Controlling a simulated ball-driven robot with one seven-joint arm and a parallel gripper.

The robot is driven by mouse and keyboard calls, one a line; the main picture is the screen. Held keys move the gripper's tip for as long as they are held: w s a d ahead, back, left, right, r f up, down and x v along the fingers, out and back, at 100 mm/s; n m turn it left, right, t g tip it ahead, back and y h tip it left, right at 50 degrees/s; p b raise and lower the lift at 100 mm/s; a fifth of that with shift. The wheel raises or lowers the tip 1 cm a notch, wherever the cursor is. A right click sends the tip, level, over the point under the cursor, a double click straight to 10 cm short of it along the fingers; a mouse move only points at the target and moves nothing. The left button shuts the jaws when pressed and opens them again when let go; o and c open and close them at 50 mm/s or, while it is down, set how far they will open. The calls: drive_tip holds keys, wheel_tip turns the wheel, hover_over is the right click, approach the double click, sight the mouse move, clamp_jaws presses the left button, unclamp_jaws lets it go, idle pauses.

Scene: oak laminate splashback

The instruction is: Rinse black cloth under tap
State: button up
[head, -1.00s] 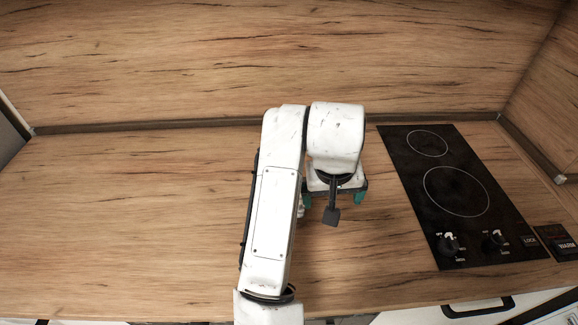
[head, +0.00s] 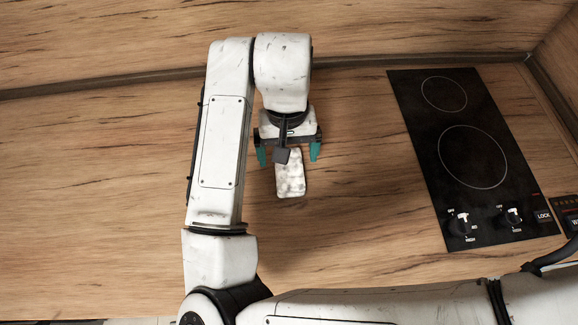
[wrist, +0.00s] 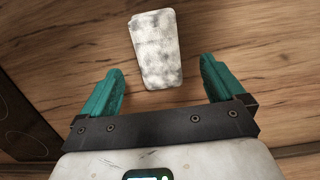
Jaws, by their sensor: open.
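A pale, mottled white-and-grey rectangular item (head: 291,178) with rounded corners lies flat on the wooden counter; I cannot tell if it is a cloth. It also shows in the wrist view (wrist: 156,45), just ahead of my gripper and roughly between the lines of its fingers. My gripper (head: 288,154) has teal fingers, spread wide and empty in the wrist view (wrist: 162,70). In the head view the item's far end is partly hidden behind the wrist camera mount. I see no black cloth and no tap in these frames.
A black two-ring cooktop (head: 470,160) with knobs is set in the counter at the right. A wooden splashback (head: 150,40) runs along the back. The counter (head: 90,200) left of my arm is bare.

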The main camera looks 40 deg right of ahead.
sight(289, 168)
drive_tip(key=shift+s+a+f+p, duration=0.1)
drive_tip(key=shift+s+f+p, duration=0.1)
drive_tip(key=shift+f, duration=1.3)
drive_tip(key=shift+s+f+p, duration=0.15)
drive_tip(key=shift+s+f, duration=0.05)
drive_tip(key=shift+f, duration=1.25)
drive_tip(key=c, duration=1.1)
drive_tip(key=shift+c, duration=0.2)
drive_tip(key=shift+r, duration=0.8)
drive_tip(key=s+r, duration=0.1)
drive_tip(key=r, duration=0.1)
drive_tip(key=s+a+r, duration=0.1)
drive_tip(key=r, duration=0.1)
drive_tip(key=s+r, duration=0.2)
drive_tip(key=shift+a+r, duration=0.35)
drive_tip(key=shift+r, duration=0.05)
drive_tip(key=s+a+r, duration=0.1)
drive_tip(key=s+r, duration=0.1)
drive_tip(key=s, duration=0.2)
drive_tip(key=s+a+r+b, duration=0.1)
drive_tip(key=s+r, duration=0.1)
drive_tip(key=s, duration=0.3)
drive_tip(key=shift+s+a+r, duration=0.2)
drive_tip(key=shift+a+r, duration=0.1)
drive_tip(key=shift+a, duration=0.05)
